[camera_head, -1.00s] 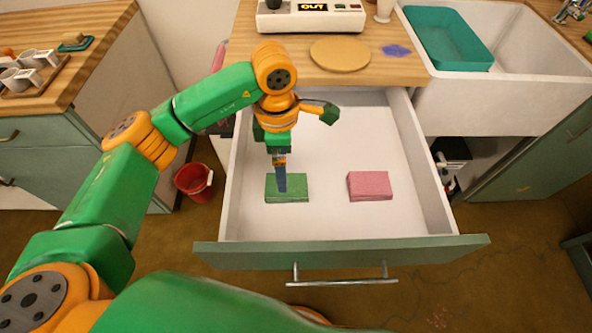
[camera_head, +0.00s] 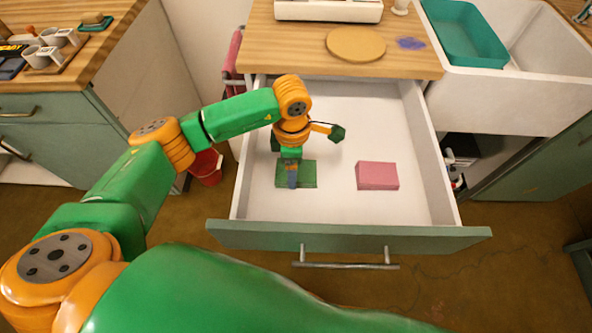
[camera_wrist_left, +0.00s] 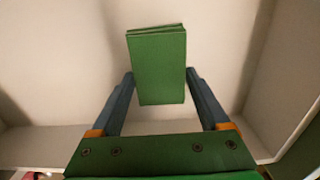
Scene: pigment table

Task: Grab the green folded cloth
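The green folded cloth (camera_head: 308,174) lies flat on the floor of the open drawer, on its left side. It also shows in the left wrist view (camera_wrist_left: 158,68). My left gripper (camera_head: 292,184) points down over the cloth. In the left wrist view my left gripper (camera_wrist_left: 160,76) is open, with one finger on each side of the cloth and small gaps showing. Whether the fingertips reach the drawer floor cannot be told. My right gripper is not in view.
A pink folded cloth (camera_head: 377,176) lies to the right in the same drawer. The drawer's front panel (camera_head: 345,237) and side walls surround both cloths. A counter with a round board (camera_head: 356,44) is behind. A red bucket (camera_head: 207,167) stands left of the drawer.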

